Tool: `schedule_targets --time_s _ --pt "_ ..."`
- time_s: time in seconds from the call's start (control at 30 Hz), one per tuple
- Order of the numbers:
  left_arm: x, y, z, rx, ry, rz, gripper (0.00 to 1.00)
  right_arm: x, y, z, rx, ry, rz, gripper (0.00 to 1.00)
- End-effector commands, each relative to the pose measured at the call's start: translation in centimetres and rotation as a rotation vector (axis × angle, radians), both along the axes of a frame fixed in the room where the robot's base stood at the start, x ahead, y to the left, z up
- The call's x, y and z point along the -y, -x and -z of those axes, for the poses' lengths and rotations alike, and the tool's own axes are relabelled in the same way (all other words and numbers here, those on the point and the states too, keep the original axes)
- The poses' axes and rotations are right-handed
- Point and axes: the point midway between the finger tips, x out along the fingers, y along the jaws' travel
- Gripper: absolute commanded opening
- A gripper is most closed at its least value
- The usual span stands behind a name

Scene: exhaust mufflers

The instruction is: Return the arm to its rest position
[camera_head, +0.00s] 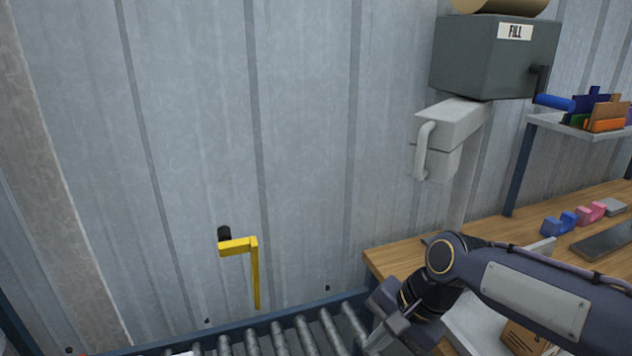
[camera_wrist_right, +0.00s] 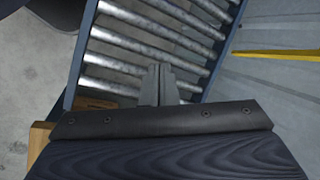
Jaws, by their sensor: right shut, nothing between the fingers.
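My right arm comes in from the right in the head view, over the wooden bench. Its gripper (camera_head: 385,335) hangs low near the bench's left corner, beside the roller conveyor, and its tips are partly cut off by the lower edge. In the right wrist view the right gripper (camera_wrist_right: 160,72) is shut and empty, with its fingers together above the conveyor rollers. My left gripper does not show in either view.
The wooden bench (camera_head: 390,262) holds tape dispensers (camera_head: 560,224) and a cardboard box (camera_head: 520,340). A grey FILL machine (camera_head: 480,60) is at the wall.

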Motion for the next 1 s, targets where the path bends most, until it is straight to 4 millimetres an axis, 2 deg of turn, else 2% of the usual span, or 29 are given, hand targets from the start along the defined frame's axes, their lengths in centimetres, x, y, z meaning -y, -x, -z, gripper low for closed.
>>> schedule_targets --time_s 0.03,0.2,0.3,0.43,0.6,1.0 --pt "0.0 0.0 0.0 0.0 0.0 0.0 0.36 2.5 1.8 -0.5 0.067 -0.017 -0.03 0.0" --pt "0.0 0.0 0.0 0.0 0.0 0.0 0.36 7.6 7.7 -0.1 0.303 0.019 -0.178 0.0" --pt "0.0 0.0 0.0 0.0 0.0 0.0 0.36 9.2 10.8 1.0 0.422 0.085 -0.257 0.0" --pt "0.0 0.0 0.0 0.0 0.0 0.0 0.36 10.3 13.6 2.4 0.527 0.179 -0.34 0.0" --pt "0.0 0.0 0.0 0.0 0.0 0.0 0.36 10.7 15.2 3.6 0.582 0.25 -0.396 0.0" --pt "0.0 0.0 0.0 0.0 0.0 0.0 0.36 10.7 15.3 3.7 0.587 0.256 -0.404 0.0"
